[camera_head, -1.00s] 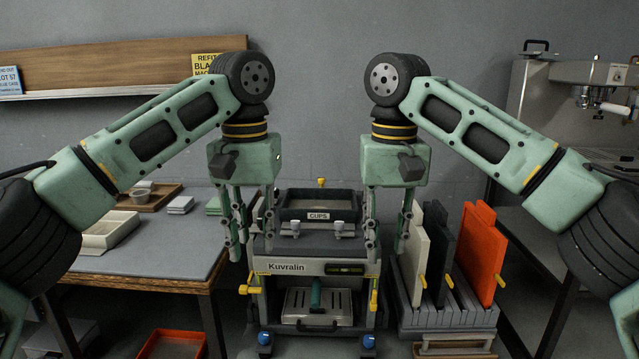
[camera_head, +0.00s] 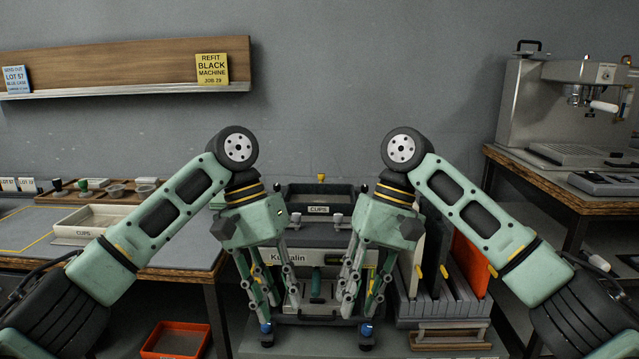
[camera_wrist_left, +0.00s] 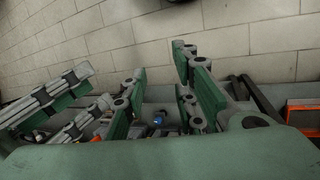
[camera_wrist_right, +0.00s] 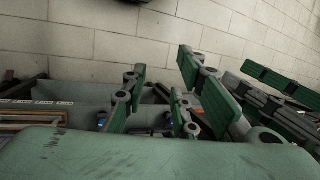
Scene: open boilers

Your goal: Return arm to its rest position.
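My left gripper (camera_head: 279,312) hangs down in front of the Kuvralin unit, its fingers parted and nothing between them. In the left wrist view it (camera_wrist_left: 158,62) is also open and empty. My right gripper (camera_head: 360,310) mirrors it close by on the right, fingers parted and empty. The right wrist view shows it (camera_wrist_right: 161,64) open too. Both arms are bent, elbows out and wrists toward the middle. The two grippers are near each other, with a small gap between them in the head view.
Behind the grippers stands the Kuvralin unit (camera_head: 328,240) with a CUPS tray (camera_head: 318,196). Panels stand in a rack (camera_head: 440,310) at its right. A table with a cream CUPS bin (camera_head: 92,222) is left. An orange crate (camera_head: 176,341) sits low. An espresso machine (camera_head: 560,105) is right.

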